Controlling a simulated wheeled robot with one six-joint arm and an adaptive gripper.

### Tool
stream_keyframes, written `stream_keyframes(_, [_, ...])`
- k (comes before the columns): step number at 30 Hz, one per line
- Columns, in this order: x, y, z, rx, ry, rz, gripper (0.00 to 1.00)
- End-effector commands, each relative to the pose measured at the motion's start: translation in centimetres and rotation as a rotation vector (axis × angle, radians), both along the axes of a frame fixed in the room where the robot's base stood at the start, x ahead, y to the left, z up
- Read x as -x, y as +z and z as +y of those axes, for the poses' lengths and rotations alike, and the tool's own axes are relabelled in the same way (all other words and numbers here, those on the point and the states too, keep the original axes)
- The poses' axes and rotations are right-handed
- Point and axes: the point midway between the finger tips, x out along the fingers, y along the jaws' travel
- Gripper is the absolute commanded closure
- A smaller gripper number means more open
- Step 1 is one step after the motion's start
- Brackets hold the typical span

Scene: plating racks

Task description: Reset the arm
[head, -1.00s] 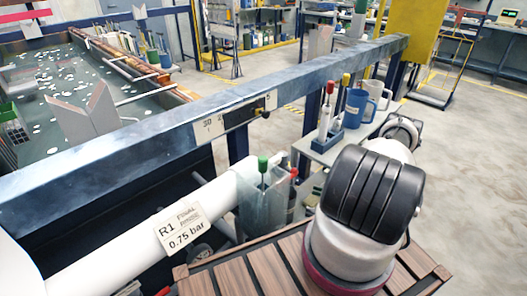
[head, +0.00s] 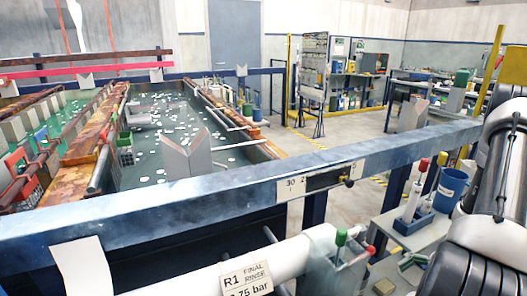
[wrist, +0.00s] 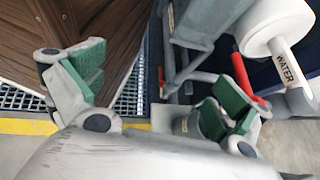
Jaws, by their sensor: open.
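My gripper (wrist: 158,100) shows in the wrist view with its two green-padded fingers spread wide apart. It is open and nothing is between the pads. In the head view my arm fills the right edge, and the gripper itself is not visible there. In the wrist view the fingers hang over a grated floor strip (wrist: 132,92), with brown slatted boards (wrist: 85,25) at the upper left.
A blue rail (head: 230,185) crosses the head view before the tanks (head: 185,120). A white pipe labelled R1 (head: 190,281) runs below it. In the wrist view, a red-handled lever (wrist: 243,75) and white WATER fitting (wrist: 270,25) are close by.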

Motion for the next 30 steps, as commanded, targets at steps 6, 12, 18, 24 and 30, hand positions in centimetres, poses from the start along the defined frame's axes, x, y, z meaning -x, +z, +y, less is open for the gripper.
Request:
stream_keyframes(6, [-0.1,9.8,-0.4,0.237,0.31,-0.124,0.0])
stream_keyframes(12, [0.2,17.6,0.4,0.445,0.564,-0.263,0.0])
stream_keyframes(18, [1.0,24.3,2.3,0.643,0.784,-0.428,0.0])
stream_keyframes(24, [2.3,29.8,4.9,0.823,0.957,-0.625,0.0])
stream_keyframes(30, [3.5,34.1,8.0,0.958,1.047,-0.856,0.0])
